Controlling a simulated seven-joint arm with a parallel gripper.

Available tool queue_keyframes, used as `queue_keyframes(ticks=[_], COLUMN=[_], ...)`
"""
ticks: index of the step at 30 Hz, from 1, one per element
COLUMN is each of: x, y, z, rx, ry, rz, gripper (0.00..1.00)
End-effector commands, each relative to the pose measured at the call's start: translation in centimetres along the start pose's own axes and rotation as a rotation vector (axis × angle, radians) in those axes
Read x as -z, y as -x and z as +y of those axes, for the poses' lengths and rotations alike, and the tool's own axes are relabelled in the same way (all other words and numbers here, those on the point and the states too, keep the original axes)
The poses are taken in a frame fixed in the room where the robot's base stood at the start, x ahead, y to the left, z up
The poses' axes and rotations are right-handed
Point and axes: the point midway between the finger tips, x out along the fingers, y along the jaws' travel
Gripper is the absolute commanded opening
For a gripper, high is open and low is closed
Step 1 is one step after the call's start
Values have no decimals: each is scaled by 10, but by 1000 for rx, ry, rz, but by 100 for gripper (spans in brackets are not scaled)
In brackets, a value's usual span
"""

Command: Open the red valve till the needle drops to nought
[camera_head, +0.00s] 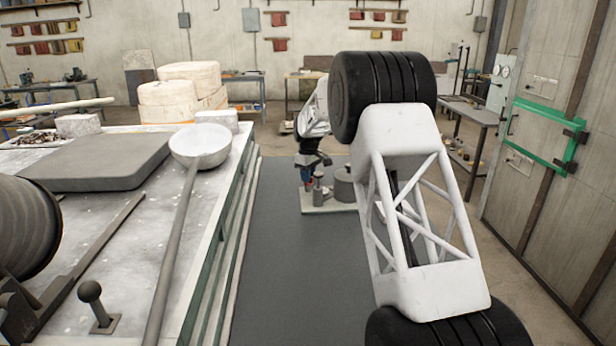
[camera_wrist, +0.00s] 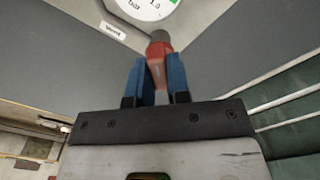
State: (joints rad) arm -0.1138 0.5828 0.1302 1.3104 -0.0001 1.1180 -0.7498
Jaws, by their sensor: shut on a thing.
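My gripper (camera_wrist: 156,62) has its two blue fingers shut on the red valve (camera_wrist: 158,48) in the wrist view, one finger on each side of it. The valve's grey end points up towards the gauge. The gauge (camera_wrist: 150,6) is cut off by the top edge; part of its white face, the marks "bar" and "1.0" and a bit of green show, but no needle can be made out. In the head view my gripper (camera_head: 308,174) is low beyond my arm, at a small rig on a pale base plate (camera_head: 330,199). My arm hides part of the rig.
A workbench (camera_head: 120,220) stands on the left with a ladle (camera_head: 200,145) and a dark slab (camera_head: 100,160). A grey cylinder (camera_head: 343,185) stands on the base plate. A green-framed panel (camera_head: 545,130) is on the right wall.

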Motion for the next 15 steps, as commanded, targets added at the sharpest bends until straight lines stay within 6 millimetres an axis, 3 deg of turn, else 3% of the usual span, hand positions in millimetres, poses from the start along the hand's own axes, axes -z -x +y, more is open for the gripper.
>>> queue_keyframes(ticks=[15], x=[0], y=[0], z=[0], rx=[0], ry=[482], rz=[0], gripper=[0])
